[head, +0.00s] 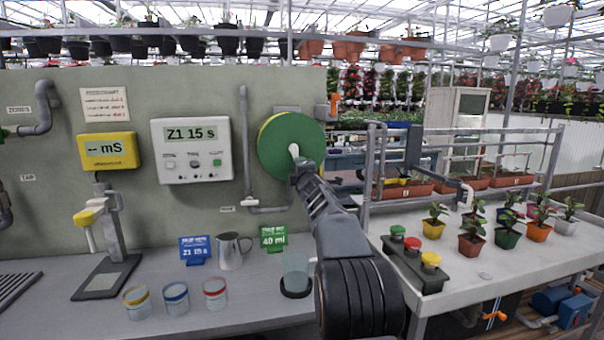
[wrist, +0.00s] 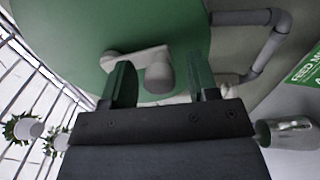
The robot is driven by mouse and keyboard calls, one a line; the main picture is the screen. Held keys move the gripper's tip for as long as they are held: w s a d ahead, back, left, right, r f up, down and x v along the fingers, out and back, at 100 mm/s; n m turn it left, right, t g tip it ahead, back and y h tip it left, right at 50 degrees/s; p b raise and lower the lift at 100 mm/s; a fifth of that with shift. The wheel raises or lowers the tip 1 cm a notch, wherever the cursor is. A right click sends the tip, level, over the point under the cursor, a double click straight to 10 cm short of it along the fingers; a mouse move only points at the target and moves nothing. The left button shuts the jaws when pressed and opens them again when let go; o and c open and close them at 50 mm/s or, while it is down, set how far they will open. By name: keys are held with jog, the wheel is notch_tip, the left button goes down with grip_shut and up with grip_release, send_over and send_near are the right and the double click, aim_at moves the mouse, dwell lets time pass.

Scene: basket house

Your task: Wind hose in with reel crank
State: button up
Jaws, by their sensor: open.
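The hose reel (head: 300,128) is a green disc with a yellow edge, mounted on the grey-green wall panel. It fills the upper left of the wrist view (wrist: 60,45). Its pale crank arm (wrist: 125,58) ends in a grey knob (wrist: 159,78); the crank (head: 294,150) is partly hidden by my arm in the head view. My gripper (wrist: 162,84) is open at the reel's face, its two green-tinted fingers on either side of the knob, with gaps visible. It also shows in the head view (head: 300,166). I cannot make out any loose hose.
Grey pipes (head: 247,150) run down the wall left of the reel. Below, the bench (head: 235,318) holds a metal jug (head: 232,250), a beaker (head: 296,272), jars and small signs. At right, a white table (head: 470,270) carries potted plants and a button box (head: 415,262).

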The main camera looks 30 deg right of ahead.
jog(key=b+v, duration=0.2)
jog(key=v, duration=1.1)
jog(key=shift+s+b, duration=0.35)
jog(key=shift+s, duration=0.05)
jog(key=shift+a+f, duration=0.1)
jog(key=shift+f, duration=0.05)
jog(key=s+a+f+n+g+y+p, duration=0.1)
jog(key=s+a+f+n+g+y, duration=0.4)
jog(key=n, duration=1.2)
jog(key=w+a+f+n+y+p, duration=0.15)
jog(key=a+f+n+y, duration=0.45)
jog(key=n, duration=1.1)
jog(key=s+a+f+n+g+h+p, duration=0.1)
jog(key=s+a+f+n+g+p, duration=0.15)
jog(key=s+a+n, duration=0.35)
jog(key=s+a+f+n+g+h+p, duration=0.1)
jog(key=s+a+f+n+g+p, duration=0.2)
jog(key=n, duration=0.5)
jog(key=s+a+r+n+g+h+p, duration=0.1)
jog(key=s+a+n+g+h+p, duration=0.2)
jog(key=s+n, duration=0.6)
jog(key=shift+s+a+p, duration=0.3)
jog(key=shift+s+p, duration=0.5)
jog(key=shift+p, duration=0.3)
